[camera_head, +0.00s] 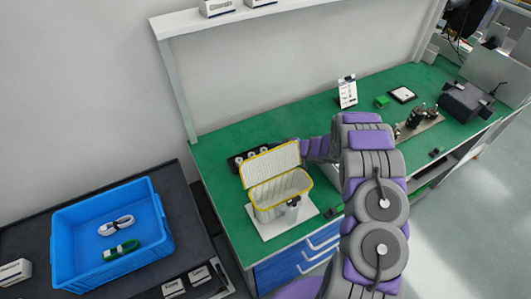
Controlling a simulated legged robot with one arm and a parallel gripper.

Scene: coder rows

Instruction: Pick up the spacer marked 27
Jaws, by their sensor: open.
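A black rack (246,157) with small round pieces lies on the green bench top, partly hidden behind the raised lid of a white wire-like basket (281,192). No number 27 can be read on any piece, so I cannot tell which is the spacer. My arm rises from the bottom right and bends left at the top. My gripper (303,147) is at its end, open, beside the lid's right edge and right of the rack. Its fingertips are small and partly hidden, and I see nothing held.
The yellow-rimmed basket stands on a white board (281,227) with a small grey-white cylinder (293,208) at its front. A blue crate (111,234) with coiled cables is on the dark left table. A sign (347,93) and a fixture plate (420,125) stand further right.

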